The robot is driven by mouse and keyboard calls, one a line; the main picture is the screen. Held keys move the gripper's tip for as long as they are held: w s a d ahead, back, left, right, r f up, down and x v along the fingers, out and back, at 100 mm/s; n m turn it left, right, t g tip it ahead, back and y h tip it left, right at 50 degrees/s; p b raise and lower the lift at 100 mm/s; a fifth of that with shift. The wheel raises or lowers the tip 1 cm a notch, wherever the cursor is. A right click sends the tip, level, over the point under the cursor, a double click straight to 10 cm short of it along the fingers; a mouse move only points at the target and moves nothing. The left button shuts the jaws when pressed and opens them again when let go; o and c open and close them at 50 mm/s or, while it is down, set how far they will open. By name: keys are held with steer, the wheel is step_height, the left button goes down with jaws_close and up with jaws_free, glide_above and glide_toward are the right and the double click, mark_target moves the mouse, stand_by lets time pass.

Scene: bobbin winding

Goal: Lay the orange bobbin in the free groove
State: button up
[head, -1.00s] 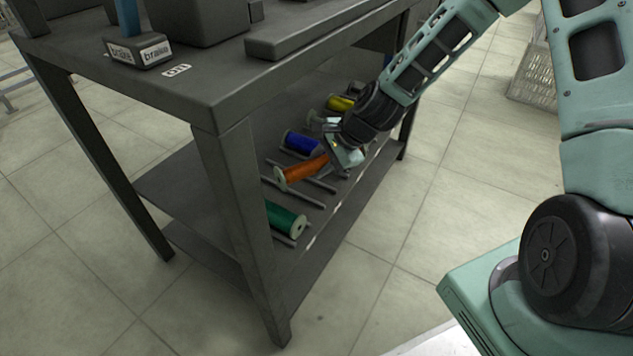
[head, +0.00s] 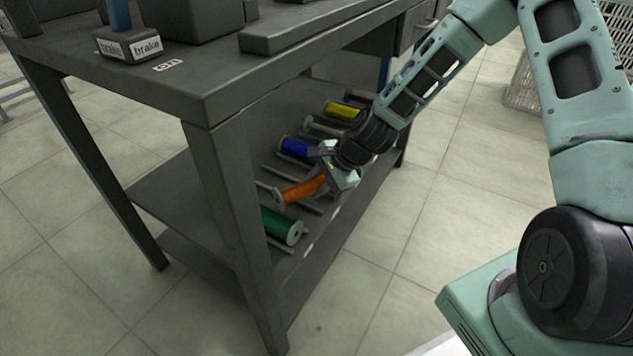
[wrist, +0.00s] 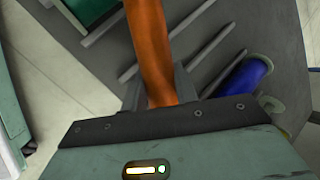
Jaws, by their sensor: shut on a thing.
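The orange bobbin (head: 299,191) is in my gripper (head: 328,178), held by one end. In the head view it is over the rods of the lower shelf, between the green bobbin (head: 281,226) and the blue bobbin (head: 294,149). The free groove (head: 270,186) is the gap between these two, partly hidden by the orange bobbin. In the wrist view the orange bobbin (wrist: 148,42) runs up from my gripper (wrist: 158,95), across the bare rods (wrist: 110,20). I cannot tell whether it touches the rods.
The blue bobbin (wrist: 240,78) lies close on the right in the wrist view, the green one (wrist: 92,8) at upper left. A yellow bobbin (head: 342,111) and a pale one (head: 322,127) lie farther back. The tabletop (head: 200,85) overhangs the shelf, and a leg (head: 235,215) stands in front.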

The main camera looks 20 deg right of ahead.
steer(key=o, duration=1)
steer(key=shift+o, duration=0.2)
steer(key=shift+r, duration=0.45)
steer(key=p+v, duration=0.6)
steer(key=v, duration=0.5)
steer(key=s+a+r+n+g+h, duration=0.1)
steer(key=s+a+r+n+g, duration=0.2)
steer(key=s+a+r+n, duration=0.55)
steer(key=s+a+r+n+h, duration=0.1)
steer(key=s+a+r+n, duration=0.1)
steer(key=s+n, duration=0.5)
steer(key=s+a+r+n+g+h, duration=0.1)
steer(key=s+a+r+n+h, duration=0.1)
steer(key=s+r+n, duration=0.3)
steer(key=s+n, duration=0.2)
steer(key=s, duration=0.2)
steer(key=shift+s+a+h+p, duration=0.3)
steer(key=shift+s+a, duration=0.05)
steer(key=shift+s, duration=0.05)
